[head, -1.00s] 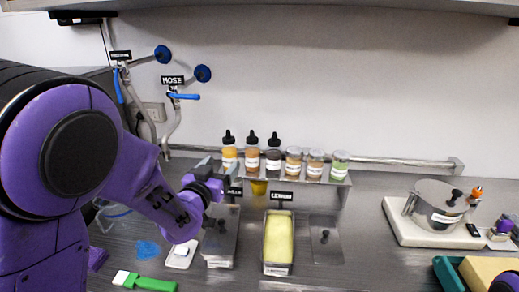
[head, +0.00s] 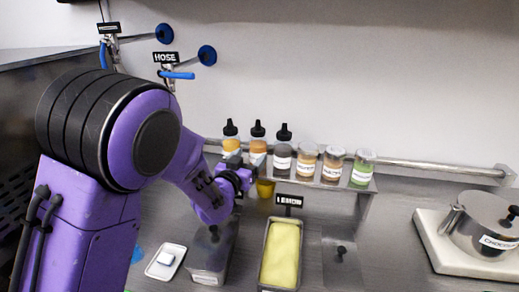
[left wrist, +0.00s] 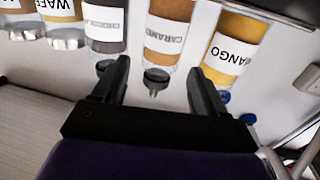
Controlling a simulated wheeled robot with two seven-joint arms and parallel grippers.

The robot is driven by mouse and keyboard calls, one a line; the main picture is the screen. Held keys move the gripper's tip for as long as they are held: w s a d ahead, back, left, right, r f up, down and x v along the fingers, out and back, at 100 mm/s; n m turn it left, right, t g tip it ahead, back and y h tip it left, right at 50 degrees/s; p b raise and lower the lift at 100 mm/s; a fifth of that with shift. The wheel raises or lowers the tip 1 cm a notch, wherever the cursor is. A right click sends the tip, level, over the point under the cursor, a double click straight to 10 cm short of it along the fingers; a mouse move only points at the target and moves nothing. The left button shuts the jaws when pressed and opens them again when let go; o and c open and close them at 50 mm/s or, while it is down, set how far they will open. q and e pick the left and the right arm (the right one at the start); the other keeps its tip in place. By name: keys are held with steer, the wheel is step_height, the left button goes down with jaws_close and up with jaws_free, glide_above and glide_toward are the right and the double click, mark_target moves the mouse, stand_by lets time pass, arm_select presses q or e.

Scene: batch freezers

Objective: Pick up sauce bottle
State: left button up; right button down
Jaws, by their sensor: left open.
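Three sauce bottles with black caps stand on the raised metal shelf: a yellow one (head: 231,140), an orange-brown one (head: 257,146) and a dark one (head: 283,152). In the left wrist view they appear upside down, labelled MANGO (left wrist: 232,50), CARAMEL (left wrist: 167,38) and a dark one with a label I cannot read fully (left wrist: 105,28). My left gripper (head: 240,165) is at the shelf's front edge, just before the yellow and orange-brown bottles. My right gripper is not in view.
Topping jars (head: 308,158) stand right of the bottles on the shelf. Below are a yellow-filled pan (head: 280,255) with a LEMON sign (head: 289,200) and a white dish (head: 165,262). A pot (head: 485,225) is at right. Hose taps (head: 178,75) are on the wall.

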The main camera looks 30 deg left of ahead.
mark_target(254, 149)
arm_select(q)
steer(key=w+p, duration=0.1)
steer(key=w, duration=0.2)
steer(key=w+p, duration=0.1)
steer(key=w, duration=0.1)
steer(key=shift+a+r+p, duration=0.3)
steer(key=shift+p, duration=0.05)
steer(key=shift+w+a+f, duration=0.1)
steer(key=shift+w+f, duration=0.15)
steer(key=shift+w, duration=0.2)
steer(key=shift+s+r, duration=0.15)
steer(key=shift+s, duration=0.05)
steer(key=c, duration=0.8)
steer(key=shift+w, duration=0.1)
